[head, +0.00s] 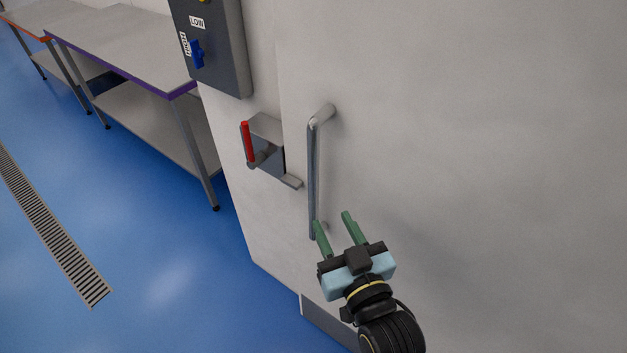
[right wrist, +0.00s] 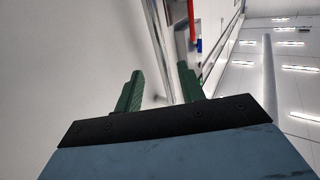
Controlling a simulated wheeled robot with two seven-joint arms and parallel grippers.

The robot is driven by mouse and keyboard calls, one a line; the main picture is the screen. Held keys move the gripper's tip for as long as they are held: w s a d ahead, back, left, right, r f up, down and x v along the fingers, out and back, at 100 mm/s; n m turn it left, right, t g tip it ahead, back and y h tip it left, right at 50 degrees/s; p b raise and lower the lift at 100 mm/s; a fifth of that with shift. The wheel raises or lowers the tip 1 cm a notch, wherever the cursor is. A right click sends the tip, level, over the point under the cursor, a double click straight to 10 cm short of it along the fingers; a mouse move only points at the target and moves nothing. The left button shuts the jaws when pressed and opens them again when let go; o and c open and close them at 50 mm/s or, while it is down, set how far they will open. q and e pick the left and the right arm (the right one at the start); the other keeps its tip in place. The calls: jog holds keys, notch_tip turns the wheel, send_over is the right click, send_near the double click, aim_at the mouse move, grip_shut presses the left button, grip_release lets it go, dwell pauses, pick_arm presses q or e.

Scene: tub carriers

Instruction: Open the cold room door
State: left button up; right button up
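The cold room door (head: 460,130) is a pale, flat panel filling the right of the head view; it looks closed. A vertical metal bar handle (head: 313,165) is fixed near its left edge and also shows in the right wrist view (right wrist: 158,45). Left of the handle is a metal latch (head: 267,150) with a red lever (head: 248,142). My right gripper (head: 333,220) is open and empty by the handle's lower end. In the right wrist view the bar appears between or just beyond the green fingers (right wrist: 157,85); contact cannot be told. My left gripper is out of view.
A dark control box (head: 220,50) with a blue switch hangs on the wall above the latch. Steel tables (head: 130,40) stand along the wall at the left. The blue floor (head: 150,240) is clear around a drain grate (head: 50,225).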

aim_at(315, 188)
jog(key=p+x, duration=0.1)
jog(key=x, duration=1)
jog(key=shift+w+f, duration=0.1)
grip_shut()
